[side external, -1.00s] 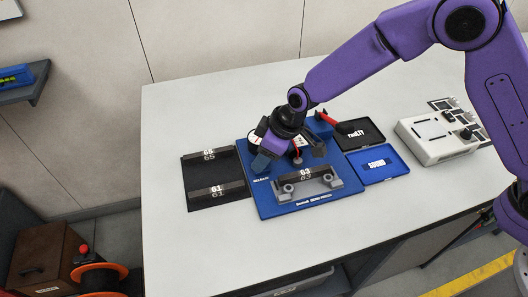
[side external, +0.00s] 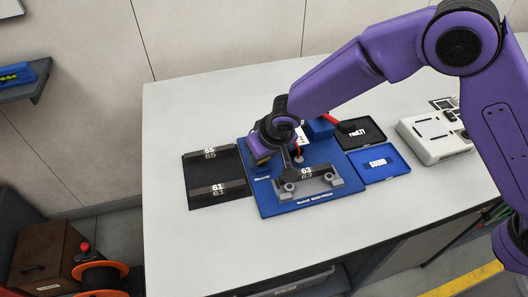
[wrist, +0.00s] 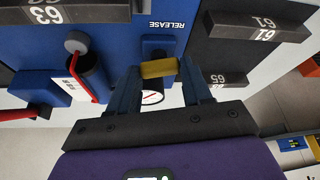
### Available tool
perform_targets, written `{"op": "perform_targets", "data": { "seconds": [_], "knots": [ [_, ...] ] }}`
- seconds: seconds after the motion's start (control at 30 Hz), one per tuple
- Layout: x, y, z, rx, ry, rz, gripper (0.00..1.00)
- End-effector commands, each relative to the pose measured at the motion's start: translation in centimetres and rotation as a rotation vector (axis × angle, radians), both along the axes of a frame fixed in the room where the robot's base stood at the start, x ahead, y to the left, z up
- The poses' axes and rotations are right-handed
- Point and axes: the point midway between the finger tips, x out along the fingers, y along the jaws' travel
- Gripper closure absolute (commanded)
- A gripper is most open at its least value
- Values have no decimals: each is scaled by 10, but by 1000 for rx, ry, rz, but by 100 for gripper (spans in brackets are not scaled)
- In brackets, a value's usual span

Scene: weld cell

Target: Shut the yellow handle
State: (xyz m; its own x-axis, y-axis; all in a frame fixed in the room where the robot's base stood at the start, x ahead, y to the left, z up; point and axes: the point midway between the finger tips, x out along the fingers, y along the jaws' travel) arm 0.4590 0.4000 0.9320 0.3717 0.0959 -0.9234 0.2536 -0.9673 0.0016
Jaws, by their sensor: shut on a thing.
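The yellow handle (wrist: 159,68) is a short bar on a dark mount of the blue press base (wrist: 172,18), beside the RELEASE lettering. My gripper (wrist: 161,72) has its two dark blue fingers on either side of the bar, shut on it. A round gauge with a red needle (wrist: 152,97) lies just below the bar in the wrist view. In the side view a bit of yellow shows at the fingertips, low over the left of the blue base (side external: 268,203). My wrist hides most of the handle there.
A dark tray (side external: 205,175) with bars marked 65 and 61 lies to the left. A grey fixture with bar 63 (side external: 306,182) sits in front. A red lever (side external: 335,122), a black tray (side external: 358,133) and a blue tray (side external: 382,168) stand to the right.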

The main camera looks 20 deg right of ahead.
Motion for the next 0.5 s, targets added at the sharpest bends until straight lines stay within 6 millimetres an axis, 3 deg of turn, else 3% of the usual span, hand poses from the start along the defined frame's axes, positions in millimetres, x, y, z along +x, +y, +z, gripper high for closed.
{"op": "perform_targets", "data": {
  "seconds": [0.5],
  "knots": [
    [-2,1,-1,-3,4,-252,82]
  ]
}}
